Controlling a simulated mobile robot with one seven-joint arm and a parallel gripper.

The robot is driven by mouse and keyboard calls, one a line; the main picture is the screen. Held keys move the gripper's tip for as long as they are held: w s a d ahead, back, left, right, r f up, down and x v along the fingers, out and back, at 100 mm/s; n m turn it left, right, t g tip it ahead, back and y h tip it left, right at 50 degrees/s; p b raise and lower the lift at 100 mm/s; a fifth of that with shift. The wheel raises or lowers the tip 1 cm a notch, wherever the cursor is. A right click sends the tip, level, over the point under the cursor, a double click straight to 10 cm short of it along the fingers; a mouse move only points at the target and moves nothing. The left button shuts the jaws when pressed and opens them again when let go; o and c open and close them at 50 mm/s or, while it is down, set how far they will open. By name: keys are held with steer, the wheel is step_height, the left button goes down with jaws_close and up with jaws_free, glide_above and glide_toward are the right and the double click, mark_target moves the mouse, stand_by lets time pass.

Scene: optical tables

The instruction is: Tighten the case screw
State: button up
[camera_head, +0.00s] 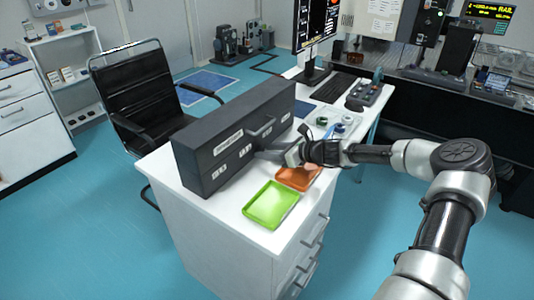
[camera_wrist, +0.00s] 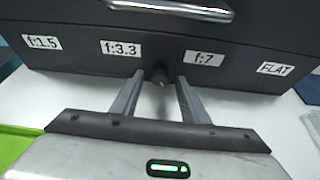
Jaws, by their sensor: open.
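The dark grey case (camera_head: 222,155) lies along the white desktop, with a grey handle (camera_wrist: 172,8) and a row of white labels on its front. In the wrist view the case screw (camera_wrist: 158,77) is a small dark knob on the front face, between the f:3.3 label (camera_wrist: 121,49) and the f:7 label (camera_wrist: 203,58). My gripper (camera_wrist: 159,86) is open, with one finger on each side of the knob; I cannot tell whether either finger touches it. In the head view my gripper (camera_head: 270,154) is at the case front, and the knob is not visible there.
A green tray (camera_head: 271,205) and an orange tray (camera_head: 296,181) lie on the desk (camera_head: 226,208) in front of the case. Small round items (camera_head: 340,127), a keyboard (camera_head: 334,88) and a monitor (camera_head: 316,30) stand farther back. A black chair (camera_head: 137,92) is behind the case.

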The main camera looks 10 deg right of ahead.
steer(key=shift+w+a+f, duration=0.1)
steer(key=shift+w+a, duration=0.05)
steer(key=shift+w, duration=0.05)
jaws_close()
steer(key=b, duration=0.1)
steer(key=f+n+b, duration=0.1)
steer(key=shift+s+a+n+t+h+b, duration=0.1)
steer(key=shift+s+n+t+h+b, duration=0.05)
steer(key=shift+n+t+h+b, duration=0.2)
steer(key=shift+r+n+t+h+b, duration=0.1)
steer(key=shift+n+t+h+b, duration=0.2)
steer(key=shift+b, duration=0.35)
steer(key=shift+r+n+t+b, duration=0.25)
steer(key=shift+r+n+b, duration=0.1)
steer(key=shift+n, duration=0.1)
